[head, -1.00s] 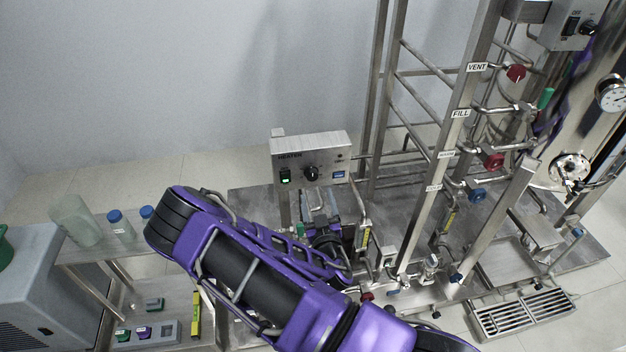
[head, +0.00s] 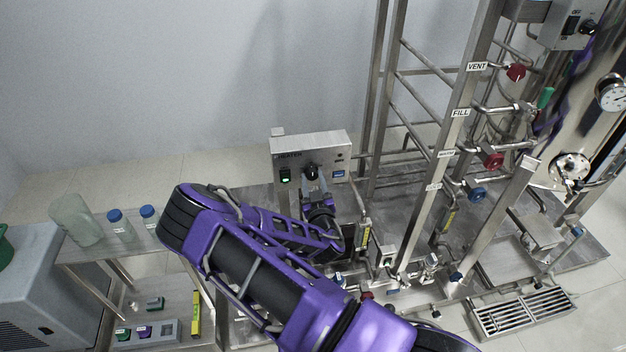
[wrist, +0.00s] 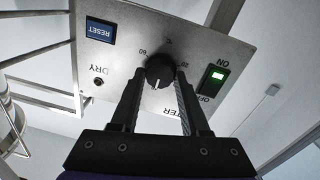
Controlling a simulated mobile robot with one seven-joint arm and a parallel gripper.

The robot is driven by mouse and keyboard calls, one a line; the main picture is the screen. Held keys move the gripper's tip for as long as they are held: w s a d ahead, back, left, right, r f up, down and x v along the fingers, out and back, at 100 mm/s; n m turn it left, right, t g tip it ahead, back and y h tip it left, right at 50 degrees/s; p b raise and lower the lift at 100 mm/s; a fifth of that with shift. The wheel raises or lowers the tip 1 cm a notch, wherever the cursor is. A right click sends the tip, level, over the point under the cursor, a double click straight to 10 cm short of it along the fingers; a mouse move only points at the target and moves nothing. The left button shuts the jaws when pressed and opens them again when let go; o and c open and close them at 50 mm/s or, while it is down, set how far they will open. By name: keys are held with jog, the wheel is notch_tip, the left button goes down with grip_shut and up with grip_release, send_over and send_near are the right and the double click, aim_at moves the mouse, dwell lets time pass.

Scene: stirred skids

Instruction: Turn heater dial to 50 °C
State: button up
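The heater box (head: 283,150) is a metal panel in the middle of the head view. Its black dial (head: 311,171) also shows in the wrist view (wrist: 159,71), upside down, with a pale pointer line and small numbers around it; one reads 60. My gripper (head: 315,182) is at the front of the panel. In the wrist view my gripper (wrist: 158,82) has its fingers apart, one on each side of the dial. I cannot tell whether the fingertips touch it.
The heater box carries a lit green ON/OFF switch (wrist: 212,80) and a blue RESET button (wrist: 101,29). A pipe frame with VENT and FILL labels and red valve handles (head: 515,72) stands to the right. Bottles (head: 120,226) stand on a shelf at left.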

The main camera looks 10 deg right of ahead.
grip_shut()
jog(key=shift+m, duration=0.4)
jog(key=m+b, duration=0.2)
jog(key=m, duration=0.2)
jog(key=shift+d+m, duration=0.15)
jog(key=shift+m, duration=0.25)
jog(key=m+b, duration=0.3)
jog(key=shift+m, duration=0.4)
jog(key=shift+m+b, duration=0.7)
jog(key=shift+m, duration=0.2)
jog(key=shift+y, duration=0.3)
jog(key=shift+g, duration=0.3)
jog(key=o, duration=0.6)
grip_release()
